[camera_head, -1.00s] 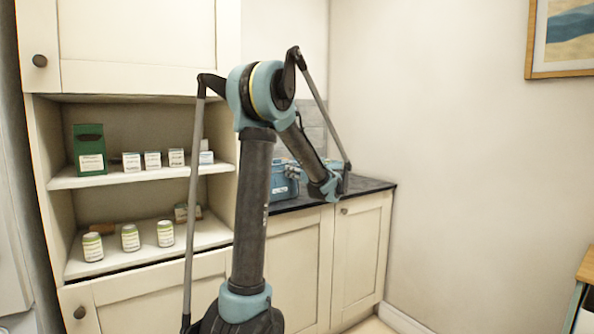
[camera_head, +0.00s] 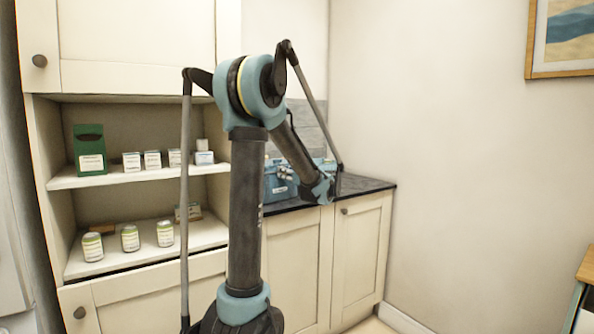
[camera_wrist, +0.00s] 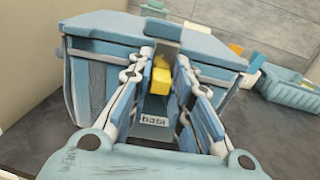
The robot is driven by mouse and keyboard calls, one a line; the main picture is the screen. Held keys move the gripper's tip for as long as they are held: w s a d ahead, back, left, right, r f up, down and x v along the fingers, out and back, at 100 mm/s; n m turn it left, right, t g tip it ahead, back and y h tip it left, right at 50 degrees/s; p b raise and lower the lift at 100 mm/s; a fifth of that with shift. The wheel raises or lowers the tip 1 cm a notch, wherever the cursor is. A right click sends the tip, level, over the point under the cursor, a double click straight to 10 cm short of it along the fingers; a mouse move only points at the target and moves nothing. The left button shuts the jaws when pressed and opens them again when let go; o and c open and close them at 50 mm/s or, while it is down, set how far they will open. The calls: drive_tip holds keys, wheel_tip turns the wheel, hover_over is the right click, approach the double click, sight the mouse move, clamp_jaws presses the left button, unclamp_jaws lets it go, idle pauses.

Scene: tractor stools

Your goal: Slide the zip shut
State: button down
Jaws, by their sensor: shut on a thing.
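A blue soft case with a white-edged top and a label on its front (camera_wrist: 95,85) fills the middle of the wrist view. In the head view the blue case (camera_head: 279,190) stands on the dark counter, partly behind my arm. My gripper (camera_wrist: 162,66) reaches in from below in the wrist view, its two fingers close on either side of a small yellow piece (camera_wrist: 160,80) at the front of the case. The gripper is shut on this yellow piece, which looks like the zip pull. The fingers hide much of the case front, and the zip line cannot be made out.
Dark counter (camera_head: 362,184) is bare at right. Shelves at left hold a green box (camera_head: 89,150), small cartons and jars.

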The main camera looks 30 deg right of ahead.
drive_tip(key=s+a, duration=0.1)
drive_tip(key=a, duration=0.8)
drive_tip(key=shift+s, duration=0.4)
idle(1.1)
drive_tip(key=c, duration=1.3)
unclamp_jaws()
drive_tip(key=shift+s+d, duration=0.2)
drive_tip(key=shift+s, duration=0.95)
drive_tip(key=shift+s+d, duration=0.25)
drive_tip(key=shift+s, duration=0.9)
drive_tip(key=shift+s+d, duration=0.2)
drive_tip(key=shift+s, duration=0.95)
